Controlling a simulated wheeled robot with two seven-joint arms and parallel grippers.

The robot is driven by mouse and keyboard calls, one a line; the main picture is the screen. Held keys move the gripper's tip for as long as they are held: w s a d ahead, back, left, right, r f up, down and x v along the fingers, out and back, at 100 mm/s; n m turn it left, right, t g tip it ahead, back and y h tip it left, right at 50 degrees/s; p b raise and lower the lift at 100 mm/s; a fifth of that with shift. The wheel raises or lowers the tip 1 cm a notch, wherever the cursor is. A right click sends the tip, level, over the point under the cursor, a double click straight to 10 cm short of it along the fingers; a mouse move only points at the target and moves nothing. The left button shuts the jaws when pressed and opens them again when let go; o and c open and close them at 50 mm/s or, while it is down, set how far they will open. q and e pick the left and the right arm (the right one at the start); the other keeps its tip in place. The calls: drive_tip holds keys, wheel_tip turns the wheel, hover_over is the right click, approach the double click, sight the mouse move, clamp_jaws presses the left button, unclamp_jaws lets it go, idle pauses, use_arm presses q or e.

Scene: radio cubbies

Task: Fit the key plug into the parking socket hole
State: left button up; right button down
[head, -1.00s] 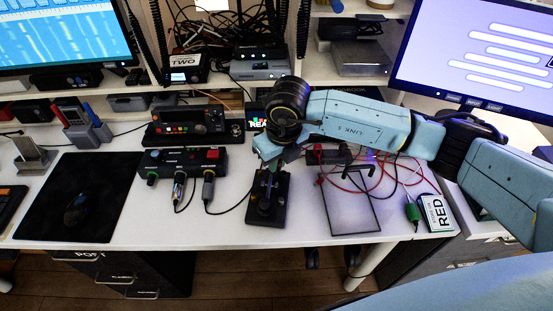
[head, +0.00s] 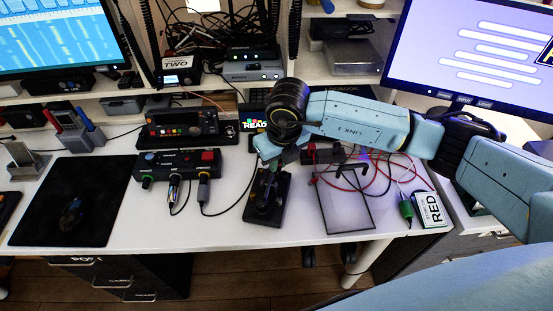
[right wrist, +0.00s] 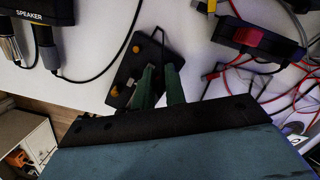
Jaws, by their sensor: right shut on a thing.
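My right gripper (head: 270,165) reaches down over a black block (head: 266,205) near the middle of the desk. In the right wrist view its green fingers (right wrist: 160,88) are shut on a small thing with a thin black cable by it. This looks like the key plug, but its body is hidden between the fingers. The black block (right wrist: 122,75) has orange knobs and lies just beyond and left of the fingers. I cannot tell whether they touch it. I cannot make out the parking socket hole. My left gripper is in neither view.
A black speaker box (head: 178,165) with plugs and cables stands left of the block. Shelves stand behind.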

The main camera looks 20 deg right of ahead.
drive_tip(key=shift+f+b, duration=0.55)
drive_tip(key=shift+f, duration=0.15)
drive_tip(key=c, duration=1.4)
unclamp_jaws()
drive_tip(key=shift+s+d, duration=0.1)
drive_tip(key=shift+o, duration=0.2)
wheel_tip(320, 180, up, 13)
drive_tip(key=s+p, duration=0.2)
drive_tip(key=shift+d+r, duration=0.15)
drive_tip(key=shift+r, duration=0.05)
